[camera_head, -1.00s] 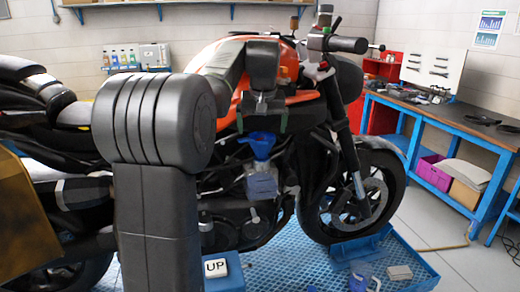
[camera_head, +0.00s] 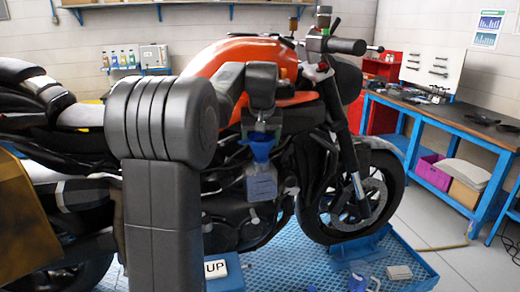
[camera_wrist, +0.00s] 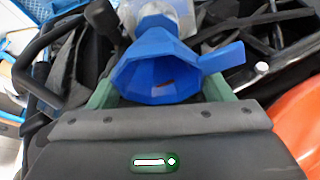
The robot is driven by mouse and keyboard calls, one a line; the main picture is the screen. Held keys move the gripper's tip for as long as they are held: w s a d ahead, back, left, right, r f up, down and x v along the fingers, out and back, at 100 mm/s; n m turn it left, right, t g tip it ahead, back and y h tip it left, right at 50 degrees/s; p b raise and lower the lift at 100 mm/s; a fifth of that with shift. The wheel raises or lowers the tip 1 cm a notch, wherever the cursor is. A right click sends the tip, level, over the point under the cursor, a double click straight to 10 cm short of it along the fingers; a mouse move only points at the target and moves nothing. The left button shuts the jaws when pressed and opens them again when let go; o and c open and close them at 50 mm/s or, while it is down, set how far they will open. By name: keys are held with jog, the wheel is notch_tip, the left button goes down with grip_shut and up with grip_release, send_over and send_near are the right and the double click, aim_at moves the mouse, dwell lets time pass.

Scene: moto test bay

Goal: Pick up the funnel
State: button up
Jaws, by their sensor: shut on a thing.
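The blue funnel (camera_head: 261,145) is over a clear, pale bottle (camera_head: 262,184) in front of the motorcycle's engine. In the wrist view the wide mouth of the funnel (camera_wrist: 155,72) faces the camera, with a side tab pointing right. The bottle (camera_wrist: 165,14) shows just beyond it. My gripper (camera_head: 262,129) is above the bottle, with its green fingers on both sides of the funnel, shut on it. In the wrist view the fingers of my gripper (camera_wrist: 158,88) flank the funnel. Its spout is hidden, so I cannot tell whether it is inside the bottle.
The orange and black motorcycle (camera_head: 290,98) stands close behind the gripper. A blue platform (camera_head: 300,268) carries a blue jug (camera_head: 363,283) and a grey box (camera_head: 398,272). A white block marked UP (camera_head: 222,270) is near the front. A blue workbench (camera_head: 440,112) stands at right.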

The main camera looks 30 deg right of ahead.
jog(key=shift+r+b, duration=0.3)
jog(key=shift+r, duration=1.2)
jog(key=shift+s+a+r, duration=0.15)
jog(key=shift+s+r, duration=0.05)
jog(key=shift+s, duration=0.05)
jog(key=s+a+b, duration=0.3)
jog(key=s+a, duration=0.1)
jog(key=s, duration=0.3)
jog(key=s+a+b, duration=0.2)
jog(key=s+a, duration=0.2)
jog(key=s, duration=0.4)
jog(key=r+p, duration=0.5)
jog(key=shift+a, duration=0.3)
